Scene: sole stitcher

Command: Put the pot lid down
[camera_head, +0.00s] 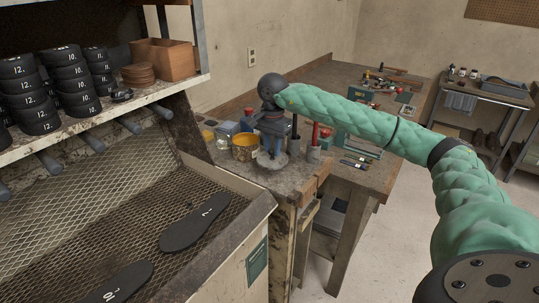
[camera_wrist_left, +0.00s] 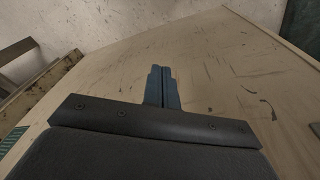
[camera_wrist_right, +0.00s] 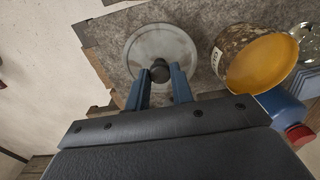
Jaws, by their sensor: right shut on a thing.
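The pot lid (camera_wrist_right: 182,44) is a grey round disc with a dark knob (camera_wrist_right: 159,72). My right gripper (camera_wrist_right: 161,88) has its two blue fingers shut on this knob, above the lid. In the head view the lid (camera_head: 266,164) shows below my right gripper (camera_head: 272,151), low over or on the bench corner; I cannot tell if it touches. The pot (camera_wrist_right: 228,48) holds amber stuff and stands open beside the lid; in the head view the pot (camera_head: 246,154) is left of it. My left gripper (camera_wrist_left: 163,72) has its fingers together, empty, and is outside the head view.
Blue and red items (camera_wrist_right: 283,108) stand close to the pot. Upright tools (camera_head: 314,139) stand right of the lid. A mesh tray (camera_head: 95,195) with black soles (camera_head: 195,222) lies at the left. The bench edge is near the lid.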

